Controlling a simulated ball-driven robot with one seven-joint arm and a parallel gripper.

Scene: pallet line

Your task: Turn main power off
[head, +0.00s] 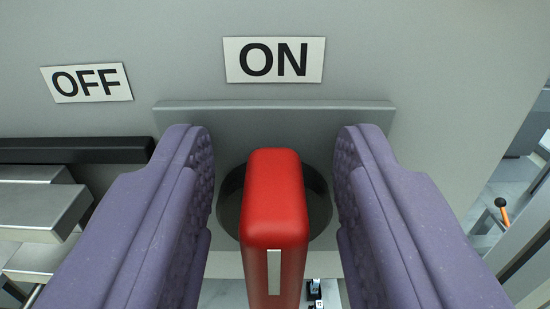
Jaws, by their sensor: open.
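A red switch handle (273,205) with a white stripe on its end stands out from a dark round base (318,207) on a grey panel (450,60). Its top points up toward the "ON" label (274,60). The "OFF" label (86,82) is to the upper left. My gripper (273,185) is open, with one purple padded finger on each side of the handle. Gaps show between both fingers and the handle, so neither touches it. The lower end of the handle is cut off by the frame.
A raised grey plate (275,117) lies behind the handle. A black bar (75,150) and metal blocks (40,208) are at the left. At the right, past the panel's edge, an orange-tipped object (502,207) shows near a grey beam. A small dark object (314,290) is below.

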